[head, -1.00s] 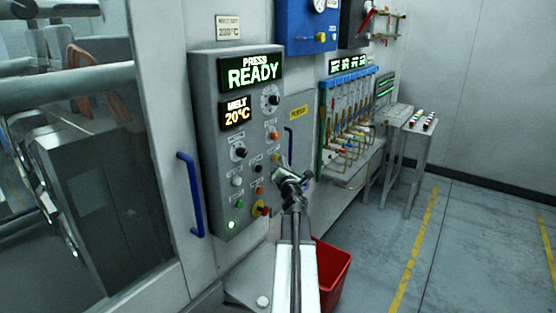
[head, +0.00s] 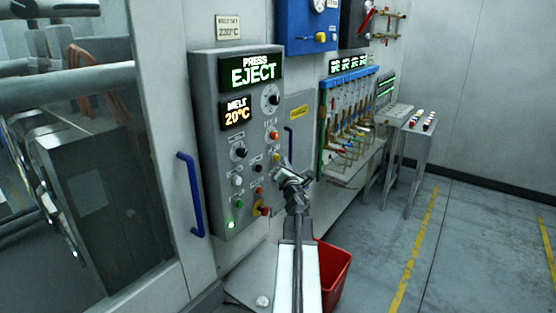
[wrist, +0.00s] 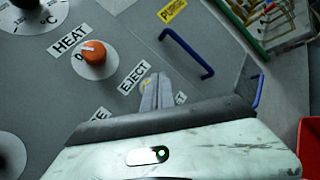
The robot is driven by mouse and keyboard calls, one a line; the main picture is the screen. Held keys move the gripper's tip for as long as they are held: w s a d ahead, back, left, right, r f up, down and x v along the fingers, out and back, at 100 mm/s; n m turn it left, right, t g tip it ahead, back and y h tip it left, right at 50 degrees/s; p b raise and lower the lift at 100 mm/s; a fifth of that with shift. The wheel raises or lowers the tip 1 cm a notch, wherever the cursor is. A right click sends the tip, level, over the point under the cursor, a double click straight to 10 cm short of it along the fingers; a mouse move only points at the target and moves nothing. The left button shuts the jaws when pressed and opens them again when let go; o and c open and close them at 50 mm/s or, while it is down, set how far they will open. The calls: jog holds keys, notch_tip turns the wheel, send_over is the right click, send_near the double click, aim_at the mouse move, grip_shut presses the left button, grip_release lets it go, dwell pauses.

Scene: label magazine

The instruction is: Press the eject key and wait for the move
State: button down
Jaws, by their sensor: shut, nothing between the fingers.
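The grey control panel (head: 213,170) stands ahead in the head view. Its upper display (head: 252,71) reads "PRESS EJECT", and the lower one (head: 237,113) reads "MELT 20°C". My gripper (head: 281,167) is shut, with its tips at the yellow eject key (head: 276,158). In the wrist view my closed fingers (wrist: 156,84) reach the panel beside the EJECT label (wrist: 134,77). A bit of the yellow key (wrist: 146,83) shows at the fingertips, but most of it is hidden. Whether it is pushed in cannot be seen. A green lamp (head: 231,225) is lit low on the panel.
An orange HEAT knob (wrist: 94,53) is close to my fingers. A blue handle (head: 190,195) is left of the panel, with a machine window beyond it. A red bin (head: 333,274) stands below my arm. Open floor lies to the right.

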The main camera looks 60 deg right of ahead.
jog(key=shift+s, duration=0.15)
jog(key=s, duration=0.5)
dwell(0.4)
dwell(0.7)
